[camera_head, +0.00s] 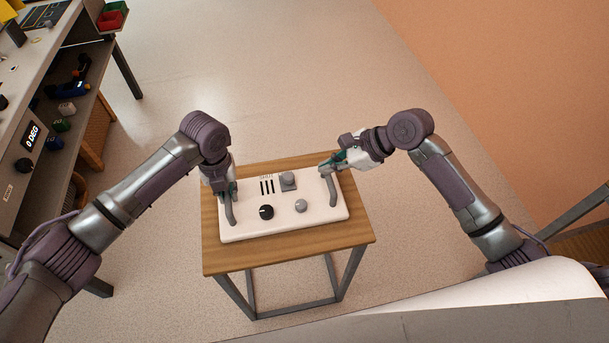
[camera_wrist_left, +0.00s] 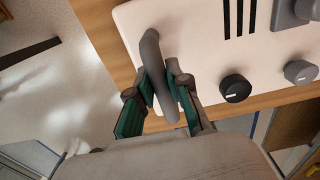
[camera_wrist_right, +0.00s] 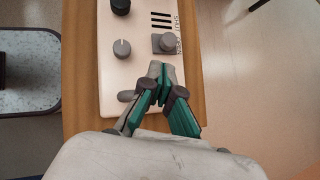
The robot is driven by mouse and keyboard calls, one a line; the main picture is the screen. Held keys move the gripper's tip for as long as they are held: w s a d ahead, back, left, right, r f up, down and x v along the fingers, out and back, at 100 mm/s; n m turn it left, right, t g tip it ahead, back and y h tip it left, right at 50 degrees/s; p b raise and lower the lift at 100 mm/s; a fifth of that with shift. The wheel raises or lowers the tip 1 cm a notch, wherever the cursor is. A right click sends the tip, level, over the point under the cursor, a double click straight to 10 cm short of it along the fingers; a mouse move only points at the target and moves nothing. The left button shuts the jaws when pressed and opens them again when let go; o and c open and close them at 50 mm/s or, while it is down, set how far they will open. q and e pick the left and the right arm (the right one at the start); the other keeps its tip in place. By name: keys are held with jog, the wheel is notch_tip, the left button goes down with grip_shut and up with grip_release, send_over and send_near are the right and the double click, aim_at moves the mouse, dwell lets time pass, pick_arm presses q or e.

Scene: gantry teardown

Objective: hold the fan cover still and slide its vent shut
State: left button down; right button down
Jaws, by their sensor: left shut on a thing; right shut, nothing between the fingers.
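The fan cover (camera_head: 285,220) is a white panel lying flat on a small wooden table. Its vent shows as three dark slots (camera_head: 267,187), with a grey square slider knob (camera_head: 288,181) beside them. The slots and slider also show in the right wrist view (camera_wrist_right: 164,42). My left gripper (camera_head: 228,195) is shut on the cover's left grey handle (camera_wrist_left: 153,60). My right gripper (camera_head: 324,168) is shut and empty at the cover's far right corner, by the right handle (camera_head: 332,190); its closed fingertips (camera_wrist_right: 160,85) are apart from the slider.
A black knob (camera_head: 266,212) and a round grey knob (camera_head: 301,206) sit on the cover's near half. Bare wood of the table (camera_head: 290,258) shows around the cover. A workbench with a shelf (camera_head: 70,105) stands at the left. The floor behind the table is clear.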

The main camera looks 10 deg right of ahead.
jog(key=shift+w+d+m+t, duration=0.1)
jog(key=shift+d+m+t, duration=0.35)
jog(key=shift+m, duration=0.75)
jog(key=shift+d+f, duration=0.1)
send_near(282, 189)
jog(key=w+f, duration=0.3)
jog(key=shift+w+f, duration=0.2)
jog(key=shift+w, duration=0.05)
jog(key=a, duration=0.6)
jog(key=v, duration=1)
jog(key=shift+w+d, duration=0.1)
jog(key=shift+w, duration=0.05)
